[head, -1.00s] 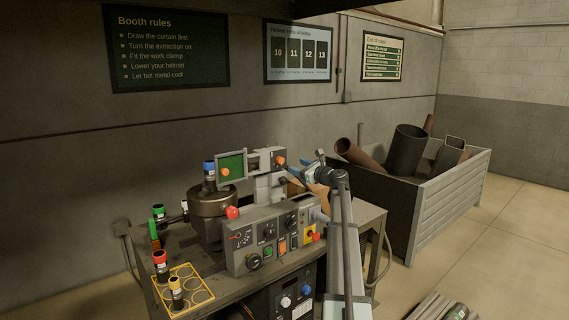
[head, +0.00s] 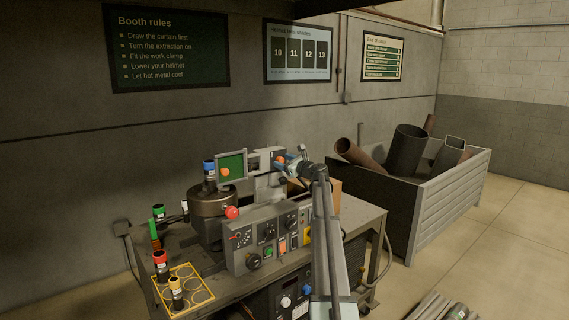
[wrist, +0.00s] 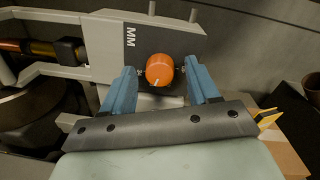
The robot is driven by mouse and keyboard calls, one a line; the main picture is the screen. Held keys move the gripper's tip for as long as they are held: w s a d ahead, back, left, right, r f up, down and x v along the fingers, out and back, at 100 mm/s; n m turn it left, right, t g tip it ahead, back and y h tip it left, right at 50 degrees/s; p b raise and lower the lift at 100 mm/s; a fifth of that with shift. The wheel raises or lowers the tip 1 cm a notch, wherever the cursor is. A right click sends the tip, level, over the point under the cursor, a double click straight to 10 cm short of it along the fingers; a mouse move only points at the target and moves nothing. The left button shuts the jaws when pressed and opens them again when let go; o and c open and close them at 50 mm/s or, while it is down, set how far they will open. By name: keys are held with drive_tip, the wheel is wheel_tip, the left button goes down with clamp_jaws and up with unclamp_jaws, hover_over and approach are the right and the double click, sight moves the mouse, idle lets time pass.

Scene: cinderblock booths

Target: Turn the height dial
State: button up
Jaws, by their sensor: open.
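The height dial is an orange round knob (wrist: 159,71) with a pale pointer line, on a grey plate (wrist: 185,42) marked "MM". In the head view the knob (head: 280,160) shows at the top of the bench machine. My gripper (wrist: 161,74) is open. Its two blue fingers stand on the left and right of the dial, with small gaps visible on both sides. In the head view my gripper (head: 286,162) is right at the dial and partly hides that part of the machine.
A green screen (head: 231,167) stands left of the dial. Below are a control panel (head: 265,240) and a red ball knob (head: 232,213). A cardboard-coloured box (head: 329,192) sits behind my arm.

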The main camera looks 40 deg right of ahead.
drive_tip(key=c, duration=1)
drive_tip(key=shift+c, duration=0.2)
drive_tip(key=shift+n, duration=0.3)
drive_tip(key=n, duration=0.9)
drive_tip(key=shift+a+n, duration=0.1)
drive_tip(key=shift+n, duration=0.2)
drive_tip(key=n+h, duration=0.1)
drive_tip(key=n, duration=0.4)
drive_tip(key=shift+g, duration=0.3)
drive_tip(key=n, duration=0.5)
drive_tip(key=shift+f, duration=0.1)
